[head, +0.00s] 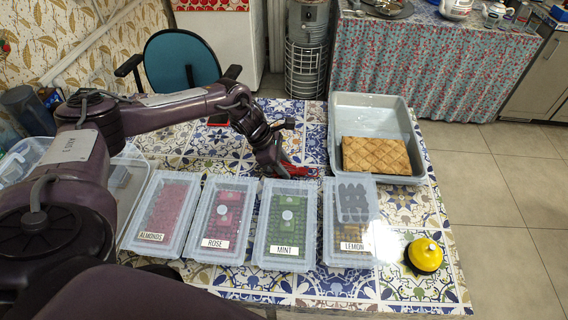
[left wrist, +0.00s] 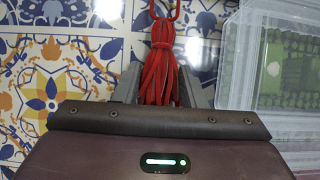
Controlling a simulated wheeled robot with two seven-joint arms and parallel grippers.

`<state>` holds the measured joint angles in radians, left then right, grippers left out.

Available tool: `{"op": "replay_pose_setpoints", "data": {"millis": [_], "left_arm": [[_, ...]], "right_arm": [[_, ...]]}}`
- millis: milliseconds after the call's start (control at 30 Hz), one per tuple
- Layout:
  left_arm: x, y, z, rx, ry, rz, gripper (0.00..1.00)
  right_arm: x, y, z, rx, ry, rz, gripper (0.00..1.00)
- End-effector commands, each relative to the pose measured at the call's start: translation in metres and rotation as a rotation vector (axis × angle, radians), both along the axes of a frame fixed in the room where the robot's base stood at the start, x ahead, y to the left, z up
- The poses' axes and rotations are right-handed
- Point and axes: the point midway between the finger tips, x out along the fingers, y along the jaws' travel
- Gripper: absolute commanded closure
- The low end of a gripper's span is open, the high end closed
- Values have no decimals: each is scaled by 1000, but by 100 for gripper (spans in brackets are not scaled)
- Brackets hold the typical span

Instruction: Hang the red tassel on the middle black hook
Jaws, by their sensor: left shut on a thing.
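The red tassel (left wrist: 160,72) hangs between the two fingers of my left gripper (left wrist: 161,84) in the left wrist view, with its red loop (left wrist: 166,12) beyond the fingertips. My left gripper is shut on the tassel. In the head view the left gripper (head: 277,160) is over the table behind the mint box, and a bit of the red tassel (head: 293,169) shows to its right. I cannot make out the middle black hook in either view. My right gripper is not in view.
Clear boxes labelled almonds (head: 151,237), rose (head: 216,244), mint (head: 283,251) and lemon (head: 352,247) stand in a row in front. A grey tray (head: 375,110) holds a woven brown block (head: 377,156). A yellow bell (head: 424,255) is at front right. Patterned cloth is bare around the gripper.

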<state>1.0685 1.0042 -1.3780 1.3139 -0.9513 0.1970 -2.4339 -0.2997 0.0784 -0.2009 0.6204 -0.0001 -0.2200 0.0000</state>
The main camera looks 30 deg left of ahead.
Motion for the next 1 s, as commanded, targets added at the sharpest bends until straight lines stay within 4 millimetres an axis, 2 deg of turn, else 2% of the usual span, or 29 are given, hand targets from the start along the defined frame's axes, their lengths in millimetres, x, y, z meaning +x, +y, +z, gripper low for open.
{"op": "replay_pose_setpoints", "data": {"millis": [333,367,533,800,867,1000], "left_arm": [[0,0,-5,0,-2,0,88],[0,0,-5,0,-2,0,61],[0,0,-4,0,-2,0,41],[0,0,-3,0,-2,0,41],[1,0,0,0,-2,0,41],[-2,9,13,0,-4,1,41]], "right_arm": [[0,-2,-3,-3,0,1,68],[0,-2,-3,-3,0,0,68],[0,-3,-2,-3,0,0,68],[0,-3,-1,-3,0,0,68],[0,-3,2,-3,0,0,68],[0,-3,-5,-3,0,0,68]]}}
